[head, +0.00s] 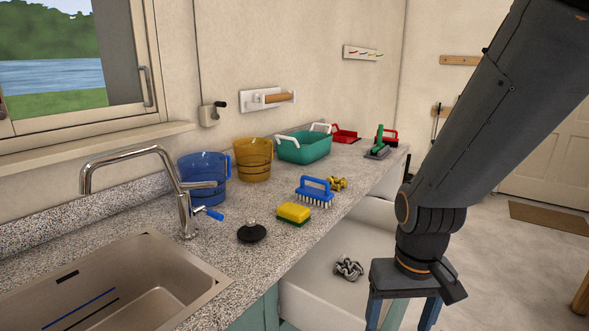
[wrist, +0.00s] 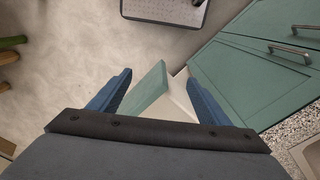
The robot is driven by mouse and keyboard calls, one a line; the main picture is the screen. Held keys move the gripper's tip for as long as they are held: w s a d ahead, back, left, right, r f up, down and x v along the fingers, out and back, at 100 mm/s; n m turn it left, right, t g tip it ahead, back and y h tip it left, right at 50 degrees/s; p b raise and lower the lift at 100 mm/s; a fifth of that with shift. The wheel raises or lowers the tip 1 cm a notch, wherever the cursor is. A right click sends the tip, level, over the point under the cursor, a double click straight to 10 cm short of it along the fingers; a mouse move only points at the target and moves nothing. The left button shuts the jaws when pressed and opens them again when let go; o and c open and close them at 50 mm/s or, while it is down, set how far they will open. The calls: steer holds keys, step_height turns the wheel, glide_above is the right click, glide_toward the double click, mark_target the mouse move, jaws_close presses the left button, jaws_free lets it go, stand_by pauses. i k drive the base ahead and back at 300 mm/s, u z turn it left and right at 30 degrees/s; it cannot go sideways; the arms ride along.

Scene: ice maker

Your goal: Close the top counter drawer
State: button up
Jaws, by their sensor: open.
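The open counter drawer (head: 318,272) shows its white inside below the countertop edge in the head view. A crumpled grey metallic object (head: 348,268) lies in it. In the wrist view, a green drawer front (wrist: 148,92) and part of the white drawer box (wrist: 181,92) show between my fingers. My gripper (head: 402,316) is open and empty, at the drawer's outer side in the head view, pointing down. Its blue fingers also show in the wrist view (wrist: 160,78), one on each side of the drawer front. I cannot tell whether they touch it. The fingertips are cut off in the head view.
The granite countertop (head: 290,236) holds a blue brush (head: 314,189), a yellow sponge (head: 294,212), a black plug (head: 251,232) and a green basin (head: 304,147). A sink (head: 130,285) is at left. Green cabinets (wrist: 250,80) with handles stand at right in the wrist view. The floor (head: 500,270) is open at right.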

mark_target(312, 298)
steer(key=k, duration=0.55)
steer(key=z, duration=1.05)
steer(key=i, duration=0.65)
steer(key=u, duration=0.05)
steer(key=k, duration=0.5)
steer(key=u, duration=0.95)
steer(key=i, duration=0.85)
